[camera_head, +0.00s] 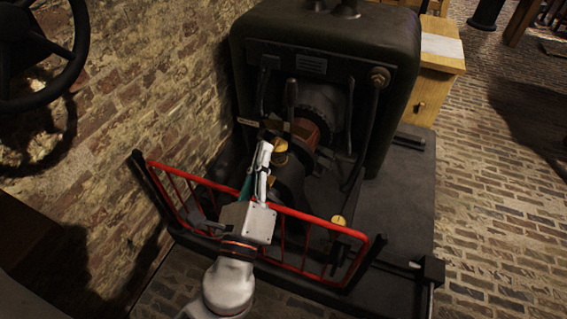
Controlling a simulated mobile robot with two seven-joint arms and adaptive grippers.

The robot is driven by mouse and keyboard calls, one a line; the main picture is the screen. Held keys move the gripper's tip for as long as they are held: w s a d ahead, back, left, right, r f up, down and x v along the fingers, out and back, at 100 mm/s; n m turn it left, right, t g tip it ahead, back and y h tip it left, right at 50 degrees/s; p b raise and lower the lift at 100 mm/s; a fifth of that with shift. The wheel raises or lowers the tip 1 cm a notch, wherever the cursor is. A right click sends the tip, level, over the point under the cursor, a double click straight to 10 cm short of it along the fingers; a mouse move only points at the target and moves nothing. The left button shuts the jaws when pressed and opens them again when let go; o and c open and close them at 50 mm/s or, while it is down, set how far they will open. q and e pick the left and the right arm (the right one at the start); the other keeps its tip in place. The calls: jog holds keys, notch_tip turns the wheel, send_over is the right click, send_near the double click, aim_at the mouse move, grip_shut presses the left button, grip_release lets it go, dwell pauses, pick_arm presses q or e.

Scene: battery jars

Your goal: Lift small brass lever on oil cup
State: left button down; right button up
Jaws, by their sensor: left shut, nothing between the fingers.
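A dark machine (325,45) stands against the brick wall. A small brass cup-like part (280,158) sits on its front, by a reddish-brown block. I take this for the oil cup. Its small lever is too small to make out. My left gripper (265,147) reaches in over the red rail from below. Its fingers are shut and empty, with the tips just left of the brass part. I cannot tell whether they touch it. My right gripper is not in view.
A red guard rail (305,217) runs across the front of the machine, below my left gripper. Another brass round part (338,220) shows low at the rail's right. A dark handwheel (40,50) is at upper left. A wooden cabinet (435,80) stands behind right.

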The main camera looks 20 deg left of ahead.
pick_arm(q)
notch_tip(320, 180, down, 15)
jog(key=s+g+b, duration=0.1)
jog(key=g+b, duration=0.1)
jog(key=b, duration=0.2)
jog(key=shift+s+r, duration=0.15)
jog(key=shift+s, duration=0.15)
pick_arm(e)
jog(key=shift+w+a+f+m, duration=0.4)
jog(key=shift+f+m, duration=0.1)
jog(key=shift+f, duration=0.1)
pick_arm(q)
jog(key=w+a+p, duration=0.1)
jog(key=w, duration=0.9)
jog(key=shift+a+r, duration=0.15)
jog(key=shift+r, duration=0.1)
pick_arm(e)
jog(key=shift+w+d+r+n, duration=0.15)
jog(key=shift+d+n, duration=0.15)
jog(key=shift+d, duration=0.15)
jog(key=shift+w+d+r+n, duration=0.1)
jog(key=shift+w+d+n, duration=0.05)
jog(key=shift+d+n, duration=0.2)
